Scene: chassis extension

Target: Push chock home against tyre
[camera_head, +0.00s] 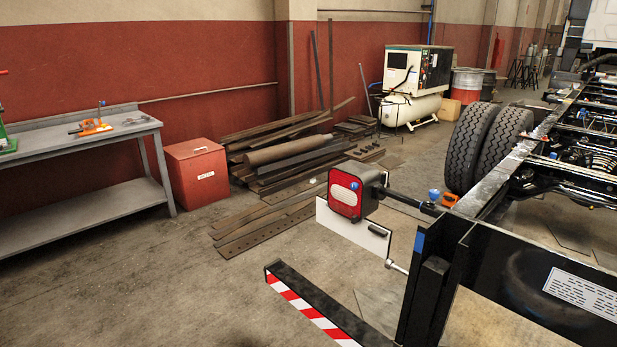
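Two black tyres stand side by side under the chassis at the right of the head view; the nearer-left tyre (467,148) is beside the second tyre (507,140). A small orange piece (450,200), possibly the chock, is on the floor by the foot of the tyres, partly hidden behind the chassis end. A blue knob-like part (434,194) shows just left of it. I cannot tell whether the orange piece touches the tyre. Neither of my grippers is in view.
The chassis frame (520,150), red lamp (345,195) and striped bar (310,305) block the right foreground. A grey workbench (90,185) with an orange tool (95,127) stands left, beside a red box (196,172). Steel stock (285,155) lies along the wall. Floor at front left is clear.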

